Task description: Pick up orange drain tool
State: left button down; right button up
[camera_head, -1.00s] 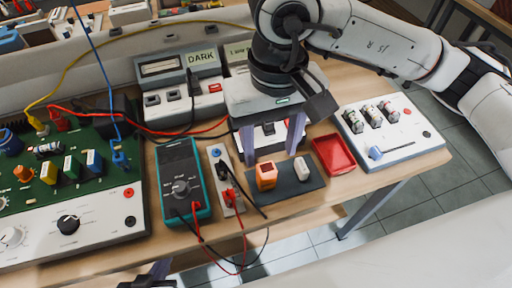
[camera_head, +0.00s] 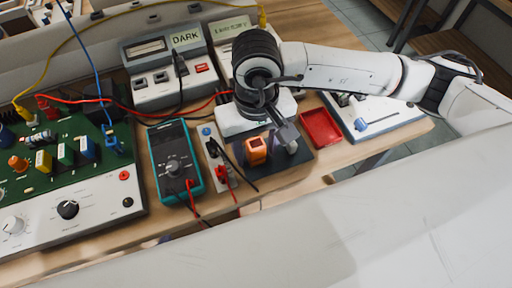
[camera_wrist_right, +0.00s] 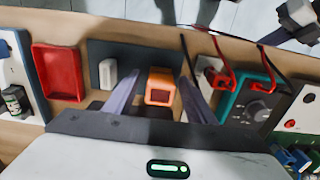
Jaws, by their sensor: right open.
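The orange drain tool (camera_head: 256,152) is a small orange block with a dark face, upright on a dark mat (camera_head: 292,170) near the table's front edge. It also shows in the right wrist view (camera_wrist_right: 160,87). My right gripper (camera_wrist_right: 160,60) is open, with one finger on each side of the orange tool. I see a gap on both sides, so it is not gripped. In the head view the right gripper (camera_head: 265,150) is over the mat, its fingers partly hidden by the wrist. My left gripper is not in view.
A small white block (camera_wrist_right: 108,73) stands on the mat beside the orange tool. A red tray (camera_head: 320,127) lies to the right. A teal multimeter (camera_head: 173,160) and a white strip with red and black leads (camera_head: 217,160) stand to the left.

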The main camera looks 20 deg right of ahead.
jog(key=shift+c, duration=0.3)
jog(key=c, duration=1.1)
jog(key=shift+o, duration=0.2)
jog(key=shift+r, duration=0.1)
